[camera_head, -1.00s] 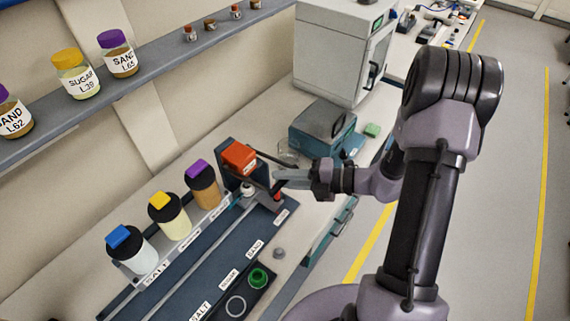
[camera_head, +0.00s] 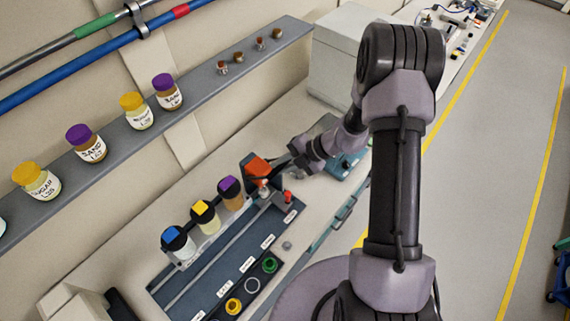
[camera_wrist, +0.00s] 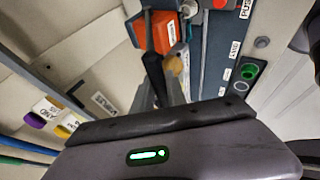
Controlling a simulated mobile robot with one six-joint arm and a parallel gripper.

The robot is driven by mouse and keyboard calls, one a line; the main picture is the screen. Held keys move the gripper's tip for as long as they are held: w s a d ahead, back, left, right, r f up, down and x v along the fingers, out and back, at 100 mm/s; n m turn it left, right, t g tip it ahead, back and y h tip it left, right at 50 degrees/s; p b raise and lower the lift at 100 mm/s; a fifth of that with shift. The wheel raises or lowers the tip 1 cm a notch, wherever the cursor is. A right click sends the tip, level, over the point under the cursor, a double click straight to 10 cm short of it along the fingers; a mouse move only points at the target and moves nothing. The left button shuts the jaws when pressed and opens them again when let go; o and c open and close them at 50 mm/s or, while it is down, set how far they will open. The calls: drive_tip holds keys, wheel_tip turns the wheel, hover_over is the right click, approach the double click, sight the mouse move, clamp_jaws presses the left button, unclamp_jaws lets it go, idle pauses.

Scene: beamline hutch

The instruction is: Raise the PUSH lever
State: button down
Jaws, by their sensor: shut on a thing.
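The dispenser has an orange block (camera_head: 258,167) on a dark upright at the far end of the blue rack. The orange block also shows in the wrist view (camera_wrist: 160,32). A black lever arm (camera_wrist: 153,70) runs from the block toward my gripper. My gripper (camera_wrist: 165,92) is shut on this lever, with its fingers around the bar. In the head view my gripper (camera_head: 294,154) is up beside the block, and its fingertips are partly hidden. A red button (camera_head: 287,197) stands below, near the PUSH label (camera_wrist: 246,8).
Jars with blue, yellow and purple lids (camera_head: 205,216) stand in the rack. A shelf (camera_head: 205,88) with more jars runs along the wall. A teal device (camera_head: 345,163) is behind my wrist.

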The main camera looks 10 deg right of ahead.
drive_tip(key=shift+w+a+r, duration=0.15)
drive_tip(key=shift+w+r, duration=0.05)
drive_tip(key=shift+r, duration=0.05)
idle(0.3)
drive_tip(key=c, duration=1.3)
unclamp_jaws()
drive_tip(key=shift+a, duration=0.1)
drive_tip(key=shift+c, duration=0.2)
drive_tip(key=v, duration=1.7)
drive_tip(key=shift+d, duration=0.25)
drive_tip(key=shift+s, duration=0.1)
